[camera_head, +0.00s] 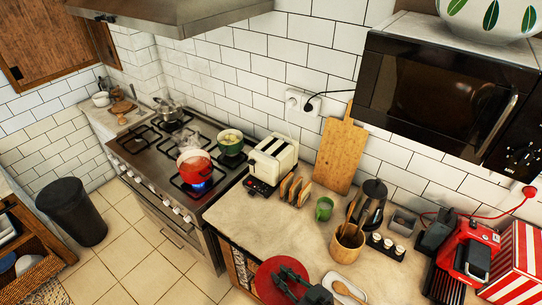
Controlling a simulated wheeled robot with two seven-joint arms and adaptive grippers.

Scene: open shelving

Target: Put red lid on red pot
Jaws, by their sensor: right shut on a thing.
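The red pot (195,168) stands on a lit front burner of the stove at the left centre, with blue flame under it. Its top looks pale inside and no lid covers it. The red lid (265,272) is a round red disc at the front edge of the counter, bottom centre. My right gripper (286,273) is over the lid and shut on it, hiding its middle. I cannot tell whether the lid touches the counter. My left gripper is out of view.
The stove (150,160) also bears a green pot (230,142) and a metal pot (169,108). A toaster (272,160), toast rack (294,188) and green mug (324,208) stand on the counter (260,222). A utensil holder (347,242) is right of the lid. The counter's left front is clear.

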